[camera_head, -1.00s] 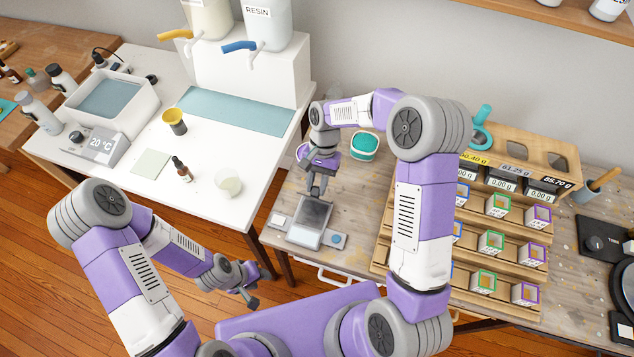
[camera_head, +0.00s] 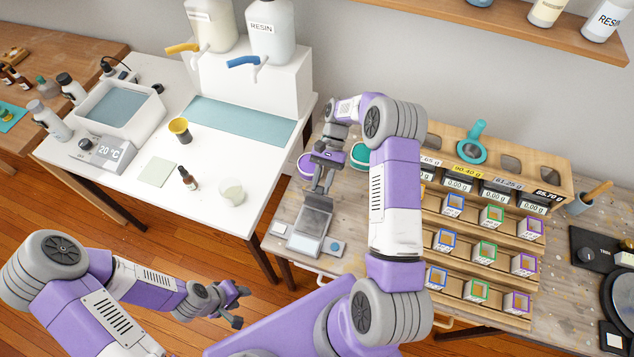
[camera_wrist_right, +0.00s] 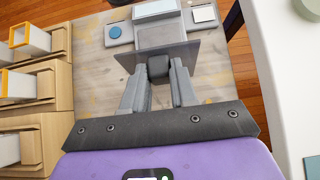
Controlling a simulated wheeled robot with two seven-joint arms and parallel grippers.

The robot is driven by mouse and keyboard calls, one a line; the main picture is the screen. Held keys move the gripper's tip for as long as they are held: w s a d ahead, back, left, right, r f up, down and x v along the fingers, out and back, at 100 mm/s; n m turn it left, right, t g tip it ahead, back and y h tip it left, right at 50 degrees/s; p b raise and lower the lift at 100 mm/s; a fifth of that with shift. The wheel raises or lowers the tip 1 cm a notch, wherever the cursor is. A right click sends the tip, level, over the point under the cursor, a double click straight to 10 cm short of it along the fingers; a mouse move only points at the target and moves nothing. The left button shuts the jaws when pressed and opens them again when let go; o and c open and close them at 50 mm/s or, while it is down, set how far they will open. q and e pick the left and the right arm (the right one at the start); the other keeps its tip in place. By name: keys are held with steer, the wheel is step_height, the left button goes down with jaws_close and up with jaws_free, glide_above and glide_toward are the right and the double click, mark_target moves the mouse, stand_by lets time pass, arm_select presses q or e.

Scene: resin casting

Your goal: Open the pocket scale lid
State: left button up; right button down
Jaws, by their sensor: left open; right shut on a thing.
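The pocket scale (camera_head: 305,243) lies on the wooden bench, its display side toward me. It also shows at the top of the right wrist view (camera_wrist_right: 157,34). Its dark translucent lid (camera_head: 319,202) is tilted up at the far edge, and the bare weighing plate shows beneath. In the right wrist view the lid (camera_wrist_right: 190,53) is a see-through sheet crossing the fingertips. My right gripper (camera_head: 323,186) is shut on the lid's edge; its fingers partly hide it. My left gripper (camera_head: 235,306) is open and empty, low over the floor, well away from the scale.
A blue-buttoned pad (camera_head: 335,247) and a small pale pad (camera_head: 282,229) flank the scale. The wooden rack (camera_head: 480,255) with several framed cubes stands to the right. Purple and teal round containers (camera_head: 361,155) sit behind my right gripper. The white table (camera_head: 240,215) is at left.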

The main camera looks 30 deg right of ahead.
steer(key=c, duration=0.9)
jaws_free()
steer(key=shift+v, duration=3.75)
